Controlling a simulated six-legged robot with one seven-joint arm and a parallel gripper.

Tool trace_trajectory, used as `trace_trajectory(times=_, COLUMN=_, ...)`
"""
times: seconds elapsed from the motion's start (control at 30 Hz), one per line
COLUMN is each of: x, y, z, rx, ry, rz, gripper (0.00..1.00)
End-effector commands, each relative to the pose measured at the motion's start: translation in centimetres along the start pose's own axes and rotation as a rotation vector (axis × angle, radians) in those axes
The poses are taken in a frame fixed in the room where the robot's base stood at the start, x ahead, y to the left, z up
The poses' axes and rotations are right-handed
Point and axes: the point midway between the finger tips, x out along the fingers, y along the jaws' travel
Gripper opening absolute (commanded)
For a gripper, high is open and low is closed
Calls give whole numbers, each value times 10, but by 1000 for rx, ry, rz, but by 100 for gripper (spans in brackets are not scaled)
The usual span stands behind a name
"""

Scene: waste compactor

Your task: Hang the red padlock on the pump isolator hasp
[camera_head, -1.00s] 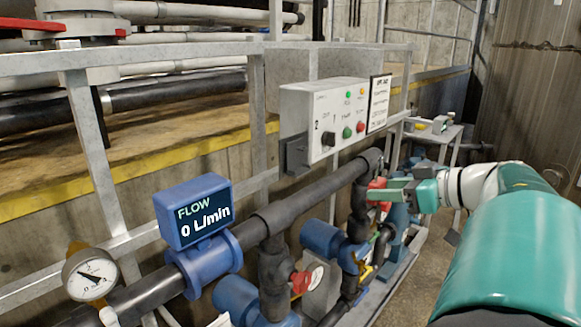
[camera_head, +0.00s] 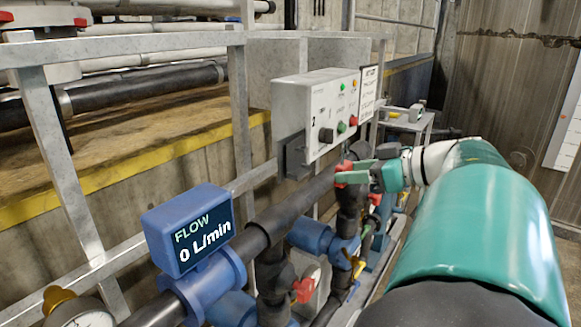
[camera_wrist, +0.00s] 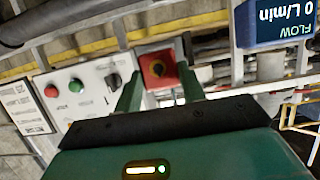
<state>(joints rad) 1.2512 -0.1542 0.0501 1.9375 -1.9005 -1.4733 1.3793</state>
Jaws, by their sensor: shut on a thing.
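My gripper (camera_head: 360,173) is shut on the red padlock (camera_head: 342,179), out in front of the control box's lower edge. In the wrist view, the padlock (camera_wrist: 157,69) sits between the two green fingers, with a dark round spot on the face toward the camera. Its shackle cannot be made out. A dark grey box (camera_head: 294,156) at the lower left of the control box (camera_head: 302,105) looks like the isolator. It is left of the padlock in the head view, with a visible gap in the picture. The hasp itself cannot be made out.
A blue flow meter (camera_head: 190,230) reading 0 L/min, dark pipes and blue valves lie below and left. A galvanised railing (camera_head: 240,120) runs behind. A small grey table (camera_head: 405,121) stands beyond the control box. Floor on the right is clear.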

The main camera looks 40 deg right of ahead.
Motion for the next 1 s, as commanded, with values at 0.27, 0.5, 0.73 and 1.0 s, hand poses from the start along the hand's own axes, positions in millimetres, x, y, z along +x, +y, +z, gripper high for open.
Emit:
trace_trajectory(times=0.27, x=-4, y=0, z=1, rx=-1, ry=0, rz=-1, gripper=22)
trace_trajectory(times=0.5, x=-7, y=-1, z=3, rx=-1, ry=-5, rz=-2, gripper=22)
trace_trajectory(times=0.73, x=11, y=-1, z=-4, rx=-1, ry=-4, rz=-4, gripper=22)
trace_trajectory(times=1.0, x=34, y=-1, z=-12, rx=-2, ry=-4, rz=-4, gripper=22)
